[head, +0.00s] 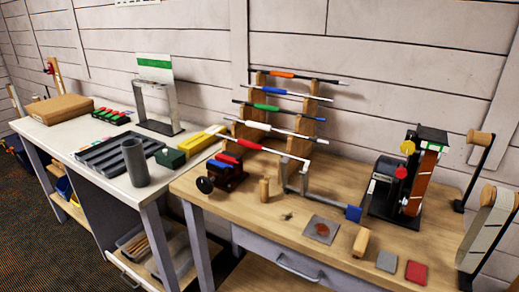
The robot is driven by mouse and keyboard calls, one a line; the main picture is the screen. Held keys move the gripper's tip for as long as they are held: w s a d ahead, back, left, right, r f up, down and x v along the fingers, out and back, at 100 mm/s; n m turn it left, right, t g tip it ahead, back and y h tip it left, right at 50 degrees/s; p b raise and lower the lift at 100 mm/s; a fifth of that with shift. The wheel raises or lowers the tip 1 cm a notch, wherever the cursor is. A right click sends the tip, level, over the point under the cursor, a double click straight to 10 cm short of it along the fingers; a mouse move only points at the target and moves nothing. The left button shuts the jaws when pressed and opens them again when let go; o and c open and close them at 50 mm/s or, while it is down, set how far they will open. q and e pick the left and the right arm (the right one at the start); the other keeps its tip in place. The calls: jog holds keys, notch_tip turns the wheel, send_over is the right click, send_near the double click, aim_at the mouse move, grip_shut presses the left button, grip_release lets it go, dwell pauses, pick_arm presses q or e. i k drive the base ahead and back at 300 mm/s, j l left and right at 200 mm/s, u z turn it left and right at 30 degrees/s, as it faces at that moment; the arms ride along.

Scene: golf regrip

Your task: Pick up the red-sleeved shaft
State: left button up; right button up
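A shaft with a red sleeve (249,144) lies lowest of the shafts at the wooden rack (301,128), with its bare pale end (319,141) pointing right. Its left end is above a dark red vise-like block (225,170); I cannot tell whether it touches it. Above it lie shafts with a white sleeve (255,125), a green sleeve (265,107), a blue sleeve (281,92) and, at the top, an orange-red sleeve (281,74). Neither of my grippers is in view.
A belt-sander-like machine (385,185) stands right on the wooden bench (330,262). A small wooden peg (265,189), a grey plate (321,229) and a wooden block (361,242) lie in front of the rack.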

aim_at(251, 145)
jog(key=j+z, duration=0.3)
jog(key=j, duration=0.35)
jog(key=j+z, duration=0.3)
jog(key=j, duration=0.3)
jog(key=k+j+z, duration=0.2)
jog(key=j+z, duration=0.15)
jog(key=j, duration=0.25)
